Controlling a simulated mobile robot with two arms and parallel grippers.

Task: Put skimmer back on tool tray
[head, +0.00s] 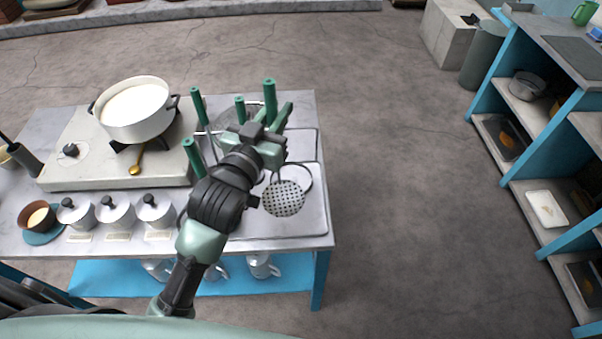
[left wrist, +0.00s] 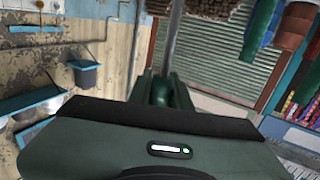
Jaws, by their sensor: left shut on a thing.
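The skimmer (head: 283,198), a round perforated metal disc on a thin stem, shows over the grey tool tray (head: 312,222). My left gripper (head: 279,135) is above the tray, shut on the skimmer's green handle. In the left wrist view the green handle (left wrist: 160,92) sits between the fingers and a metal shaft runs up from it. I cannot tell whether the disc touches the tray. A metal ring shows beside the disc. My right gripper is not in view.
Several green-handled tools (head: 199,106) stand around a glassy bowl at the tray's back. A white pot (head: 135,108) stands on the stove slab at left. Lidded white jars (head: 115,212) line the table's front. Open floor lies right; blue shelves (head: 530,150) stand beyond.

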